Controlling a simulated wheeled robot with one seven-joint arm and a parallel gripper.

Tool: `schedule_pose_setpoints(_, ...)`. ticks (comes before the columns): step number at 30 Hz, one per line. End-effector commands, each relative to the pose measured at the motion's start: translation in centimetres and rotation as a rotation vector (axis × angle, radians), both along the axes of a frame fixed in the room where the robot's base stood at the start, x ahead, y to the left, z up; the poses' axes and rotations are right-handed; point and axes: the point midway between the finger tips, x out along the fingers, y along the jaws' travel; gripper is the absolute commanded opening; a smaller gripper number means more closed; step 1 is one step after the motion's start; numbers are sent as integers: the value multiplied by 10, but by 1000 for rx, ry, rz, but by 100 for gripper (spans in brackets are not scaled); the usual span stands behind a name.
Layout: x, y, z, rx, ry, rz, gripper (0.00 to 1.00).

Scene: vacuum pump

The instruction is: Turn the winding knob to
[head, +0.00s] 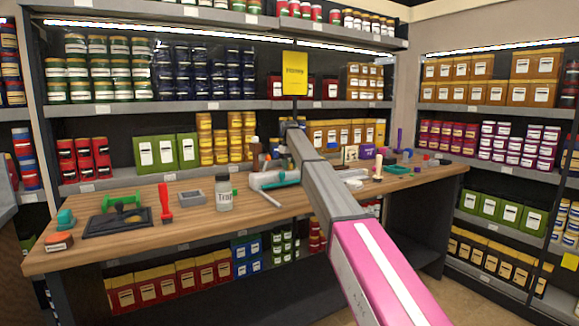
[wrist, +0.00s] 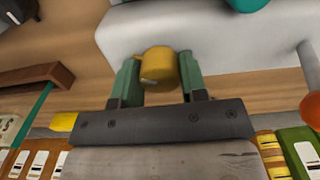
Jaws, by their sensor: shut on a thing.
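The winding knob (wrist: 157,66), a yellow-gold rounded piece, stands against a pale white body (wrist: 225,42) in the wrist view. My gripper (wrist: 159,60) has its two green fingers on either side of the knob, shut on it. In the head view, a white device with a teal part (head: 263,180) sits on the workbench (head: 280,203), partly behind my arm. My gripper and the knob cannot be made out in the head view. Any mark showing the knob's angle is not clear.
A brown block (wrist: 35,78) and an orange round thing (wrist: 311,108) flank the wrist view.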

Motion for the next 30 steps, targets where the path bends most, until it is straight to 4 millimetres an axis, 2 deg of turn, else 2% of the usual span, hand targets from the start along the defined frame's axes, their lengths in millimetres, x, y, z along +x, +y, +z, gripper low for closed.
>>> schedule_pose_setpoints(30, 0, 1, 0, 0, -1, -964, 16)
